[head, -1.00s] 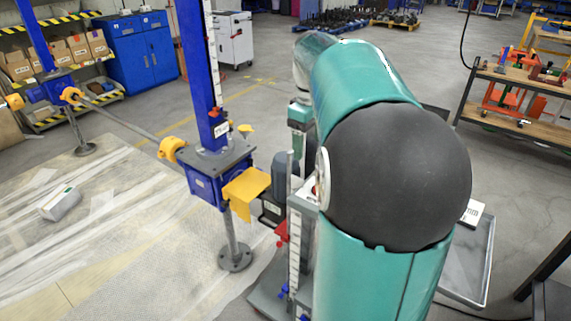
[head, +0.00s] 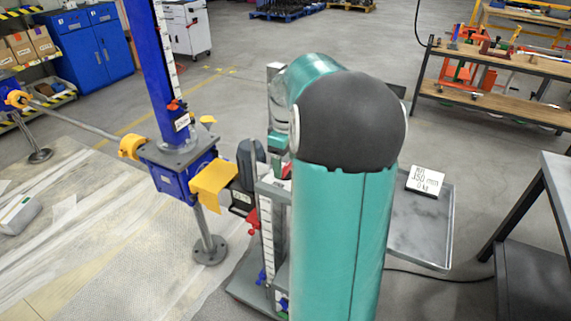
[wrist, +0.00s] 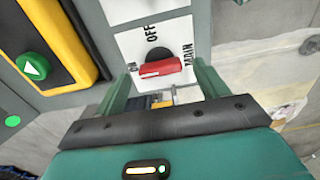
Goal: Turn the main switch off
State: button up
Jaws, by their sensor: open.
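In the wrist view, the main switch (wrist: 160,67) has a red handle on a dark round base, set on a white plate lettered ON, OFF and MAIN. The handle lies crosswise, with one end beside ON; OFF is above it in the picture. My gripper (wrist: 161,72) is open, its green fingers on either side of the handle with gaps at both ends. I cannot tell how far the fingertips are from the plate.
A yellow-framed panel with a green start button (wrist: 34,67) is left of the switch in the wrist view. In the head view, a blue screw jack (head: 178,165) stands left of my arm, a grey tray (head: 422,232) right, and a workbench (head: 490,75) farther right.

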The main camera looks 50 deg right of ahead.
jog(key=shift+f, duration=0.8)
jog(key=c, duration=1)
